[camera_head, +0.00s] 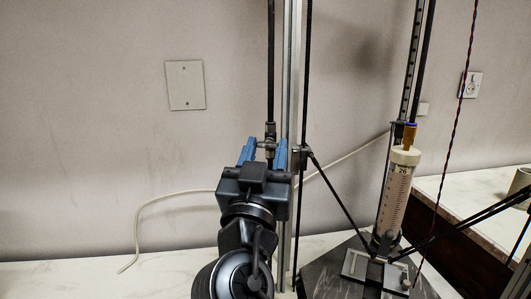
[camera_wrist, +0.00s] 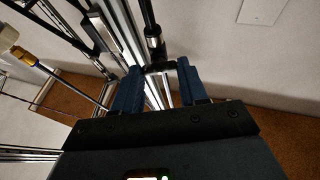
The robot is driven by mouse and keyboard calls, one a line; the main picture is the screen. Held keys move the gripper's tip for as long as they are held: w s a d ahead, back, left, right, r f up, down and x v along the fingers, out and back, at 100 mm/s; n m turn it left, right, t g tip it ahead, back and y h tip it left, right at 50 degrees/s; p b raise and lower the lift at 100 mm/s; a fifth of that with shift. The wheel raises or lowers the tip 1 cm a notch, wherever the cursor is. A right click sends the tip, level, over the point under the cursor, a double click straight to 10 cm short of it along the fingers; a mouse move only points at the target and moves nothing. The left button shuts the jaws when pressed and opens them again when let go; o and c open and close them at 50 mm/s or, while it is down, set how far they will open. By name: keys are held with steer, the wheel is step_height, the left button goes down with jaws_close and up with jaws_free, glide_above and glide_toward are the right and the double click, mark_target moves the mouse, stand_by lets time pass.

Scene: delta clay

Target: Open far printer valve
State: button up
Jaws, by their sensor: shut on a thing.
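The far printer valve (camera_head: 270,130) is a small dark and metal fitting at the lower end of a black vertical tube, in front of the wall in the head view. It also shows in the wrist view (camera_wrist: 154,43), with a dark crosspiece below it. My gripper (camera_head: 265,147) is at the valve, with one blue finger on each side. In the wrist view my gripper (camera_wrist: 158,71) is shut on the valve's crosspiece. The fingers hide part of the valve, and I cannot tell its exact turn position.
A metal upright (camera_head: 291,100) stands just right of my gripper. A clear syringe-like cylinder (camera_head: 395,198) stands on the dark printer base (camera_head: 335,275), with thin black struts around it. A pale cable (camera_head: 165,197) runs along the wall.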

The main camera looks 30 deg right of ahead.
steer(key=shift+n+y, duration=0.3)
steer(key=shift+n, duration=0.2)
steer(key=n+y+p, duration=0.1)
steer(key=n, duration=0.1)
steer(key=n+t+y+p, duration=0.1)
steer(key=n, duration=0.1)
steer(key=n+y+p, duration=0.1)
steer(key=n, duration=0.1)
steer(key=shift+s+d+r+n+t, duration=0.1)
steer(key=shift+r+n+t, duration=0.15)
steer(key=shift+n+t, duration=0.05)
steer(key=n+y+p, duration=0.1)
steer(key=n+p, duration=0.2)
steer(key=n+y+p, duration=0.2)
steer(key=n+p, duration=0.2)
steer(key=shift+r, duration=0.15)
steer(key=n+y+p, duration=0.1)
steer(key=n, duration=0.3)
steer(key=shift+s+g+y, duration=0.1)
steer(key=shift+g+y, duration=0.3)
steer(key=shift+n+g+y+p, duration=0.3)
steer(key=shift+n+g, duration=0.3)
steer(key=shift+n, duration=1.3)
steer(key=shift+d, duration=0.1)
steer(key=o, duration=1.1)
steer(key=shift+c, duration=0.2)
